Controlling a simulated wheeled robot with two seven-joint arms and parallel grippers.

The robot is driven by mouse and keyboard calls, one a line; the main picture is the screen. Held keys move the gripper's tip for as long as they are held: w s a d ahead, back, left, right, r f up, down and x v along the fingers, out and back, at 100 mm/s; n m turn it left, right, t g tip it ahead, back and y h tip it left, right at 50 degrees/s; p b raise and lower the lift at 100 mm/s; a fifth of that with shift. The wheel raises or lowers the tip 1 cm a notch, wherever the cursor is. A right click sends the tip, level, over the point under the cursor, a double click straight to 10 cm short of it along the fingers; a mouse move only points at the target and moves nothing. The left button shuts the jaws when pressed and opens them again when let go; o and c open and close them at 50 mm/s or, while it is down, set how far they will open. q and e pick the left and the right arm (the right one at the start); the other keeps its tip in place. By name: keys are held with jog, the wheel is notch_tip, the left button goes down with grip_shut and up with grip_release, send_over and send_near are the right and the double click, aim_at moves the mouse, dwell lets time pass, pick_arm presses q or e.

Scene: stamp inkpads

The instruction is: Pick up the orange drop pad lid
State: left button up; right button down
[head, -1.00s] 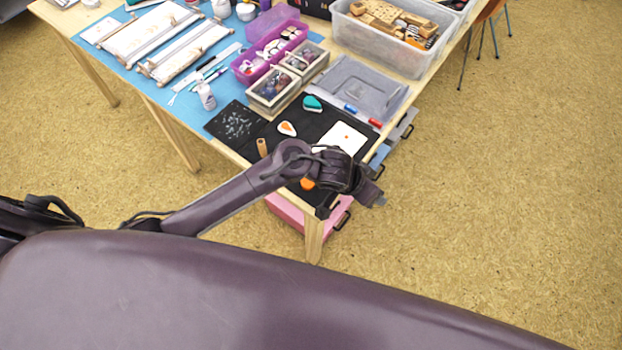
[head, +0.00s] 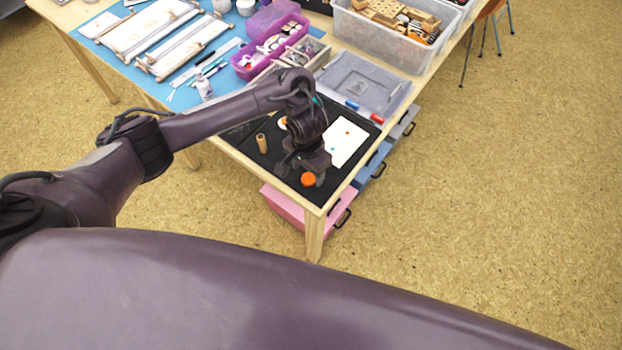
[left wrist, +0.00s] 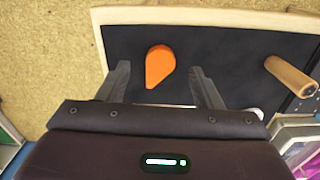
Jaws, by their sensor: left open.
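The orange drop pad lid (head: 308,179) lies on the black mat (head: 335,181) near the table's front corner. In the left wrist view the orange drop pad lid (left wrist: 160,66) shows as a teardrop, rounded end away from me. My left gripper (head: 305,166) is over the mat, close to the lid in the head view. In the left wrist view my left gripper (left wrist: 160,82) is open, its two fingers apart and empty, with the lid framed between them. Whether the fingers are down at the lid's height I cannot tell. My right gripper is not in view.
A white card (head: 348,143) lies to the right. Another orange pad piece (head: 283,123) is partly hidden behind my arm. A clear lid (head: 360,84) and a clear bin (head: 382,42) are farther back.

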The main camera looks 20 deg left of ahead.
aim_at(308, 178)
pick_arm(q)
notch_tip(308, 178, down, 3)
jog(key=shift+w+f, duration=0.1)
jog(key=shift+f, duration=0.05)
jog(key=shift+c, duration=0.3)
jog(key=c, duration=1)
